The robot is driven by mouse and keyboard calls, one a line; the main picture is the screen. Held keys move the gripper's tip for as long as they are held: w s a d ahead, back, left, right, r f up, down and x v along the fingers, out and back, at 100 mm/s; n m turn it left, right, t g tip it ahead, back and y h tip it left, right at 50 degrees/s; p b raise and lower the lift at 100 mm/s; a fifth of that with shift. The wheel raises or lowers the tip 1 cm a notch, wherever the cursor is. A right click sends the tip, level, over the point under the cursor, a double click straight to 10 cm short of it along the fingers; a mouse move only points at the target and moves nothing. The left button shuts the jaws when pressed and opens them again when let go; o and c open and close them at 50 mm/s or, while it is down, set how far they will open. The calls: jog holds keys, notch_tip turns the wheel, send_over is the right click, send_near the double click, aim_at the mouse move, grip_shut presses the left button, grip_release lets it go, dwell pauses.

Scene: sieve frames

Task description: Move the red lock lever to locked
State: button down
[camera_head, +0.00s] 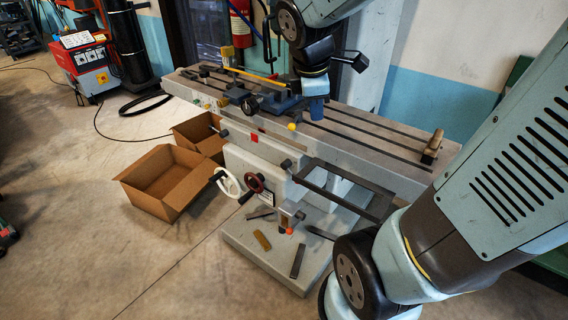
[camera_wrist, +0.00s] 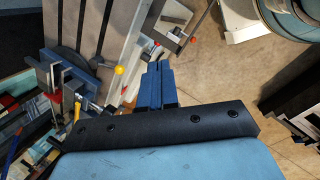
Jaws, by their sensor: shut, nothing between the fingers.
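My gripper (camera_wrist: 158,70) is shut, its two blue fingers side by side and empty in the wrist view. In the head view the blue fingers (camera_head: 316,109) hang over the front part of the milling machine's table, right of a yellow ball knob (camera_head: 291,126). The yellow knob (camera_wrist: 119,69) is left of the fingertips in the wrist view and apart from them.
The slotted table (camera_head: 385,149) carries a vise and tools around my gripper. Loose bars lie on the machine base (camera_head: 270,262). Cardboard boxes (camera_head: 166,180) stand left on open floor.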

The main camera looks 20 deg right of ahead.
jog(key=w+a+f+n+g+h, duration=0.15)
jog(key=w+f+n, duration=0.35)
jog(key=f+n, duration=0.6)
jog(key=w+a+f+n+g+h, duration=0.1)
jog(key=w+a+f+n, duration=0.2)
jog(key=w+f+n, duration=0.75)
jog(key=s+d+f+n, duration=0.3)
jog(key=s+d+f, duration=0.1)
jog(key=s+f, duration=0.1)
jog(key=shift+s+f, duration=0.4)
jog(key=shift+f, duration=0.5)
jog(key=shift+a+n, duration=0.1)
jog(key=shift+n, duration=0.15)
